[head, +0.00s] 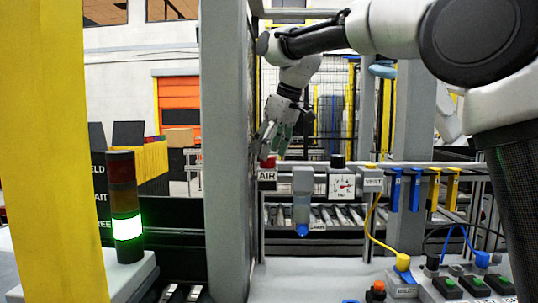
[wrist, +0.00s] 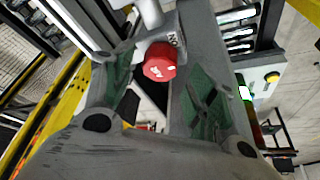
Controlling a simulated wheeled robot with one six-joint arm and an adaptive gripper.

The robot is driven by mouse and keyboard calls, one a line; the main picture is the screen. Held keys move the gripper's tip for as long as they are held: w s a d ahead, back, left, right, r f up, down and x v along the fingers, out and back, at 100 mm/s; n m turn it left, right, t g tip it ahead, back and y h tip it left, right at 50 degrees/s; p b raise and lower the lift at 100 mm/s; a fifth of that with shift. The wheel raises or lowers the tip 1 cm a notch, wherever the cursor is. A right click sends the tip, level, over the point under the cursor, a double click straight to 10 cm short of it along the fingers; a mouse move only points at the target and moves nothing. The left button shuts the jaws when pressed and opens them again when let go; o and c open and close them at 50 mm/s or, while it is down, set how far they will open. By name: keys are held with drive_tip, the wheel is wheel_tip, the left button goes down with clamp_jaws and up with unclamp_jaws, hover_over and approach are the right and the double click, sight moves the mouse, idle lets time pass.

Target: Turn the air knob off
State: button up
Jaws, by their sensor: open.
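The red air knob (head: 267,162) sits above a small white AIR label (head: 267,176) on the rail, at centre left in the head view. In the wrist view the red knob (wrist: 160,62) shows a white mark on its face and lies between my fingers. My gripper (head: 272,144) points down just above the knob, its fingers spread. In the wrist view my gripper (wrist: 153,72) is open, with a finger on each side of the knob and no clear contact. The knob's exact turn angle is hard to read.
A grey post (head: 225,150) stands close left of the knob. Along the rail to the right are a clear filter bowl (head: 302,190), a pressure gauge (head: 342,186) and a VERT box (head: 373,181). A stack light (head: 125,205) glows green at left. Cables and buttons lie lower right.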

drive_tip(key=shift+x, duration=1.05)
drive_tip(key=c, duration=1)
drive_tip(key=shift+c, duration=0.2)
drive_tip(key=shift+m, duration=0.4)
drive_tip(key=m+h, duration=0.1)
drive_tip(key=m, duration=0.1)
drive_tip(key=m+t, duration=0.1)
drive_tip(key=m, duration=0.1)
drive_tip(key=shift+a+m+h, duration=0.1)
drive_tip(key=shift+m+h, duration=0.3)
drive_tip(key=m, duration=0.2)
drive_tip(key=m+h, duration=0.1)
drive_tip(key=m, duration=0.1)
drive_tip(key=shift+a+m+t+h, duration=0.1)
drive_tip(key=shift+m+t+h, duration=0.2)
drive_tip(key=shift+t, duration=0.1)
drive_tip(key=o, duration=1)
drive_tip(key=shift+o, duration=0.2)
